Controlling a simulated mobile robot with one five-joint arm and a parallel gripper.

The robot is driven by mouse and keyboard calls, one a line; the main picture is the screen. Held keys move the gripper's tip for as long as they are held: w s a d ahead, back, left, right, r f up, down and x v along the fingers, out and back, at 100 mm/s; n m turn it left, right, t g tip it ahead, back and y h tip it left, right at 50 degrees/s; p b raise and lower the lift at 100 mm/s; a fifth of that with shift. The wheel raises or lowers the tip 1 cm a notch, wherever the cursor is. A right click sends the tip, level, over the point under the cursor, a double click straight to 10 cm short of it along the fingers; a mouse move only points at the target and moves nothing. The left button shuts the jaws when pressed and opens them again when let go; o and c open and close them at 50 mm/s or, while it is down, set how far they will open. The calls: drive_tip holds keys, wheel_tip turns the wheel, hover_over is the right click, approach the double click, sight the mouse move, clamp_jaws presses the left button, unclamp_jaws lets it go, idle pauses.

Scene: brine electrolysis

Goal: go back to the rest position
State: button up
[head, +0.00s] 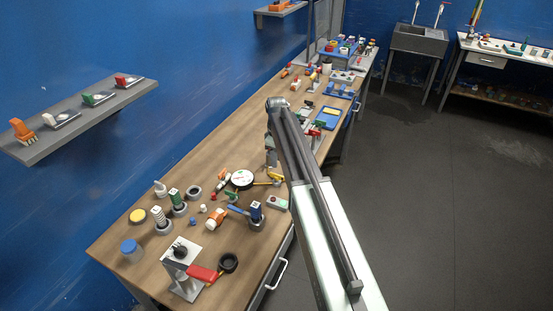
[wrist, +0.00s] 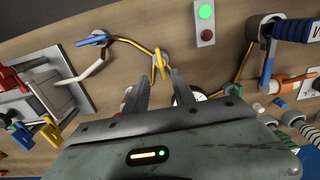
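My arm reaches forward over the long wooden workbench (head: 150,220) in the head view. My gripper (wrist: 160,80) hangs below the arm's end, above the bench. In the wrist view its two fingers stand apart with nothing held between them. A yellow clip (wrist: 159,62) on a yellow wire lies on the bench beyond the fingertips, apart from them as far as I can tell. A white round dial (head: 242,179) lies close by and is partly hidden behind a finger in the wrist view.
A button box (wrist: 206,22) with green and red buttons and a blue clip (wrist: 92,39) lie near the gripper. Jars, coils and small parts crowd the bench front. A grey wall shelf (head: 80,118) is at left. The dark floor (head: 440,200) at right is clear.

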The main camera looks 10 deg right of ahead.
drive_tip(key=shift+f, duration=0.15)
drive_tip(key=shift+m, duration=0.6)
drive_tip(key=s, duration=0.4)
drive_tip(key=s+f+b, duration=0.1)
drive_tip(key=s, duration=0.3)
drive_tip(key=s+f+b, duration=0.1)
drive_tip(key=s, duration=0.3)
drive_tip(key=shift+s+a, duration=0.1)
drive_tip(key=shift+a, duration=0.1)
drive_tip(key=s+m, duration=0.9)
drive_tip(key=s, duration=0.7)
drive_tip(key=shift+f+m+b, duration=0.2)
drive_tip(key=shift+m+b, duration=0.15)
drive_tip(key=shift+m, duration=0.05)
